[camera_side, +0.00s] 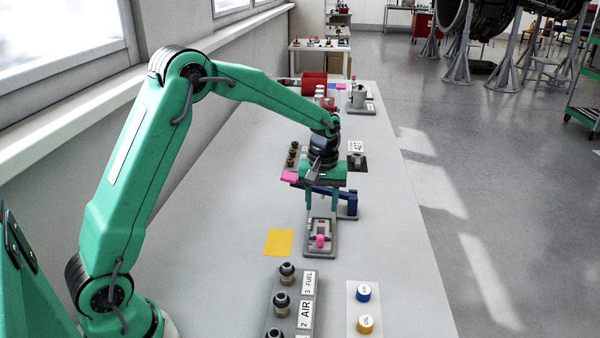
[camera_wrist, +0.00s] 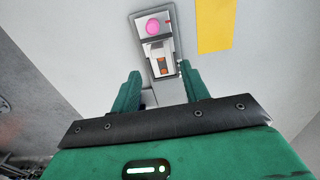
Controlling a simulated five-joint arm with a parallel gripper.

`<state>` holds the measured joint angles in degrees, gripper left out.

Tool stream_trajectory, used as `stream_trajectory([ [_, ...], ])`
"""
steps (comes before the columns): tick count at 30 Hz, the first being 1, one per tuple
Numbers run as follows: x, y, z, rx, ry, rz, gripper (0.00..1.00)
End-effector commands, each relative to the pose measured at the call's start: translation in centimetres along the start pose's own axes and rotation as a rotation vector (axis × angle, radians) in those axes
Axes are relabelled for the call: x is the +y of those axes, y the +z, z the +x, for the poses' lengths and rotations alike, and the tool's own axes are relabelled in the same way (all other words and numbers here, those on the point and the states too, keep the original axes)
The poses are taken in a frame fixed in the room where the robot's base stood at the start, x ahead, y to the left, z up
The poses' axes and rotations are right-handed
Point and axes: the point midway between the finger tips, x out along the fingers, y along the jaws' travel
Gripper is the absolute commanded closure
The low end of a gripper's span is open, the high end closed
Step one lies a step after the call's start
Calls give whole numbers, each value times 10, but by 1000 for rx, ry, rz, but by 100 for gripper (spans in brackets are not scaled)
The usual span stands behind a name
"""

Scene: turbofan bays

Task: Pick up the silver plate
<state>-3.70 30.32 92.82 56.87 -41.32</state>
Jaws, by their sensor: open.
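A grey fixture (camera_side: 309,252) with a raised silver plate-like part (camera_side: 323,227) and a pink knob (camera_side: 320,241) stands on the bench. In the wrist view the silver part (camera_wrist: 158,52) lies just ahead of my fingers, with an orange-brown patch on it and the pink knob (camera_wrist: 153,27) beyond. I cannot tell for sure that this part is the silver plate. My gripper (camera_side: 322,208) points down over the far end of the fixture. Its green fingers (camera_wrist: 158,82) are apart, with nothing held between them.
A blue stand (camera_side: 351,203) is close behind and right of my gripper. A yellow sheet (camera_side: 279,242) lies left of the fixture. A labelled block with dark fittings (camera_side: 281,300) and a white card with blue and yellow caps (camera_side: 364,293) are nearer. Red cylinders stand farther back.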

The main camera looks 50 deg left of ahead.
Motion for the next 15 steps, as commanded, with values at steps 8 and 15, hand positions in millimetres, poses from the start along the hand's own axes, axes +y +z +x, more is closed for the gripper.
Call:
stream_trajectory([
  [8,0,0,20,-1,-1,1,55],
  [15,0,0,24,0,0,1,55],
])
